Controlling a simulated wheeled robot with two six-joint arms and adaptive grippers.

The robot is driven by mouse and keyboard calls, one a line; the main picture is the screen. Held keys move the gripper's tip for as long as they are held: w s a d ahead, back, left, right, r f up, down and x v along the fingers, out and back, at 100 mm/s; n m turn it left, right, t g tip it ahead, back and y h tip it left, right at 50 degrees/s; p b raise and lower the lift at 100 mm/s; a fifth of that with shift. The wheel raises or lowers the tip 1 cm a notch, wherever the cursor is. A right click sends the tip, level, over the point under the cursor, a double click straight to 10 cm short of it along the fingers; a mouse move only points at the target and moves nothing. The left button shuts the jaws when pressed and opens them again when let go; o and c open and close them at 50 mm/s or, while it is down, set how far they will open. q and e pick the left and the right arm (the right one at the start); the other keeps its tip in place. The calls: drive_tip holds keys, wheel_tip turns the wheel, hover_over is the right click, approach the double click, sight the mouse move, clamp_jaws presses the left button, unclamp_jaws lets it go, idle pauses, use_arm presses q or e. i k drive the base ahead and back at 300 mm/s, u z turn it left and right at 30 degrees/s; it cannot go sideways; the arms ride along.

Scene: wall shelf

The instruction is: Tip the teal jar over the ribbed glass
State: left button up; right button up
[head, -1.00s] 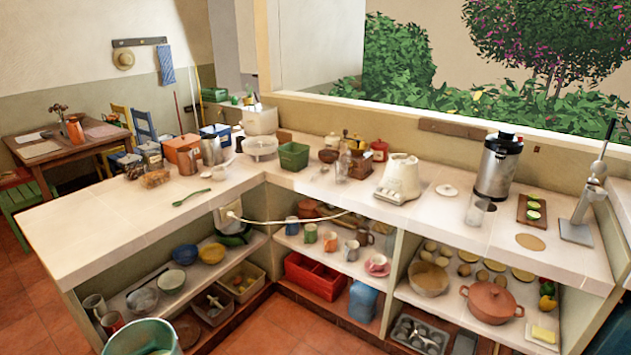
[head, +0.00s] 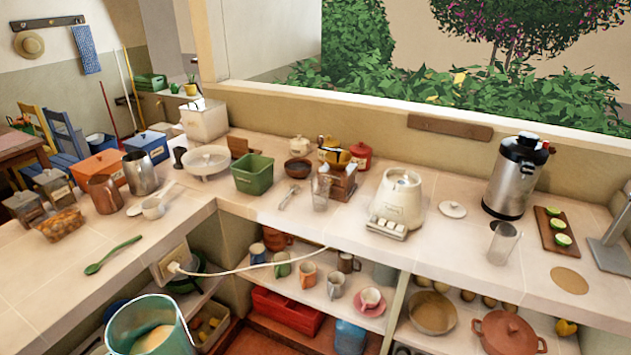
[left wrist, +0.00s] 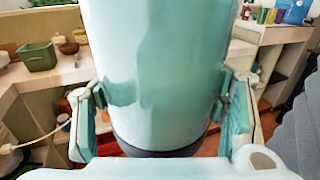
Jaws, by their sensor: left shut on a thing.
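The teal jar (head: 150,328) is at the lower left of the head view, in front of the counter. Its mouth is open and pale, beige contents show inside. In the left wrist view the jar (left wrist: 155,60) fills the middle, between the fingers of my left gripper (left wrist: 160,108), which is shut on it. A clear glass (head: 320,193) stands on the counter beside the wooden grinder. Another clear vessel (head: 503,243) stands near the steel dispenser. Ribs are too fine to make out on either. My right gripper is not in view.
The counter (head: 265,225) has a green spoon (head: 113,255), a green bin (head: 253,174) and a white appliance (head: 397,203). A white cord (head: 250,266) hangs across the front edge. The steel dispenser (head: 515,176) stands at right. Shelves below hold mugs and pots.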

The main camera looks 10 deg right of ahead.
sight(507, 237)
drive_tip(key=z, duration=0.75)
drive_tip(key=i, duration=0.85)
drive_tip(key=z, duration=1.3)
drive_tip(key=i, duration=0.2)
drive_tip(key=z, duration=0.15)
